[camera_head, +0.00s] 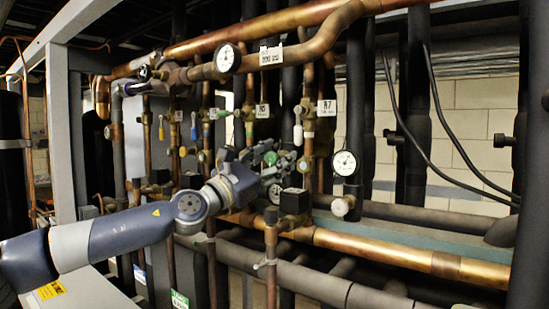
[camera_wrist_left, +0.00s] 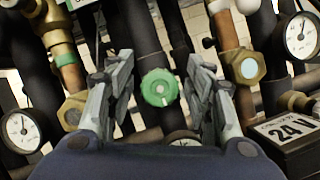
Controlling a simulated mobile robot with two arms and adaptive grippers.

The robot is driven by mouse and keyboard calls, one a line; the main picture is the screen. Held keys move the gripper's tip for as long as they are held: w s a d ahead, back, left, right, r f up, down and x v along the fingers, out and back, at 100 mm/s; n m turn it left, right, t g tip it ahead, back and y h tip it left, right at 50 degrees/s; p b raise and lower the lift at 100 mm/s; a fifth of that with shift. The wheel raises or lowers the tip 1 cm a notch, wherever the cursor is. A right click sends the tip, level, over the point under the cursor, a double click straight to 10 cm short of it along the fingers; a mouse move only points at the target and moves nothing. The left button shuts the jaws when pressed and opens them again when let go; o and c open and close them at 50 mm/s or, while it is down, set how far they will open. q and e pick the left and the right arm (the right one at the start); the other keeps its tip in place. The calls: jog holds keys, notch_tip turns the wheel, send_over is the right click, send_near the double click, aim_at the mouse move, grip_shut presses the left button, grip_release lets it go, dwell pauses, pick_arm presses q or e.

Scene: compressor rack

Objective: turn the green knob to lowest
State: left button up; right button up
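The green knob (camera_wrist_left: 159,88) is a round, ridged knob on a dark vertical pipe. In the left wrist view it sits between the two open fingers of my left gripper (camera_wrist_left: 158,92), with a gap on each side. It also shows in the head view as a small green disc (camera_head: 270,158), just beyond the fingers. In the head view my left gripper (camera_head: 262,165) reaches in from the left, at the middle of the pipe rack. I cannot tell the knob's setting. My right gripper is not in view.
Copper and dark pipes crowd around the gripper. Gauges (camera_wrist_left: 301,36) and (camera_wrist_left: 22,131) flank the knob in the wrist view, with a 24 V box (camera_wrist_left: 291,132) at lower right. In the head view, a gauge (camera_head: 344,163) and thick copper pipe (camera_head: 400,258) lie to the right.

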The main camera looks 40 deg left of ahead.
pick_arm(q)
jog(key=c, duration=1)
grip_shut()
jog(key=shift+n, duration=0.4)
